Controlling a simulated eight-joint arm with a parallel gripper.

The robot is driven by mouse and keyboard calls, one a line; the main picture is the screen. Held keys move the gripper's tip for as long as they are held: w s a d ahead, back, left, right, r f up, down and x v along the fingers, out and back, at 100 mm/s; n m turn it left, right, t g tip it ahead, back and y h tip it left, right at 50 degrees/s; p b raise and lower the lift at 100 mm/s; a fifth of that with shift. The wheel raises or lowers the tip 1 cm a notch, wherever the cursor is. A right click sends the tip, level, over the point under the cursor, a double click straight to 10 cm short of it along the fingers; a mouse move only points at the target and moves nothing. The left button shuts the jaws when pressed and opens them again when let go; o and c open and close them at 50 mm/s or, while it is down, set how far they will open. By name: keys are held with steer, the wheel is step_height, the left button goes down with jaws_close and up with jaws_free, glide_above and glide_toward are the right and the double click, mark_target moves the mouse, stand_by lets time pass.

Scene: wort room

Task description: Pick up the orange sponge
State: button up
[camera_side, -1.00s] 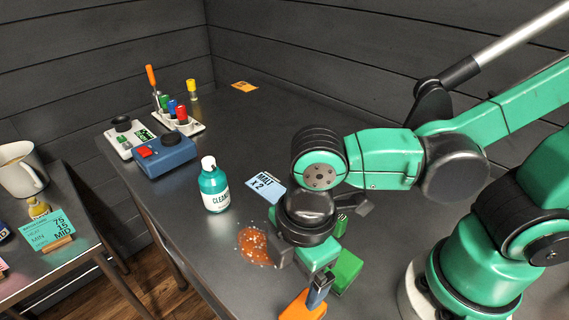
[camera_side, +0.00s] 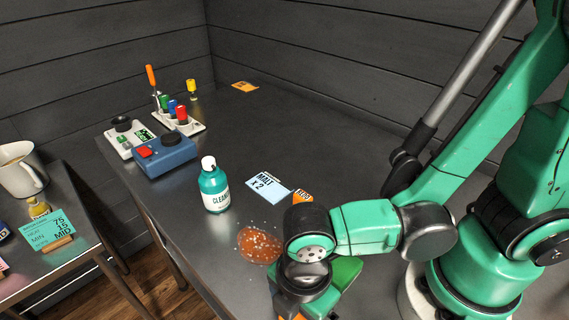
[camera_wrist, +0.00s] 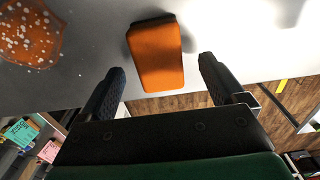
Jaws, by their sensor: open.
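The orange sponge (camera_wrist: 155,55) lies on the metal table in the wrist view, ahead of and between my jaws. My gripper (camera_wrist: 160,72) is open, one finger on each side of the sponge's near end, with nothing held. I cannot tell whether the fingers are level with the sponge or above it. In the side view my wrist (camera_side: 305,270) hangs over the table's front part and hides almost all of the sponge and the fingers.
An orange speckled spill (camera_side: 259,246) lies left of my wrist. A green block (camera_side: 346,270) is just right of it. The table's edge is close by.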

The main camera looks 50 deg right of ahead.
jaws_close()
stand_by(0.3)
step_height(320, 180, up, 20)
stand_by(0.9)
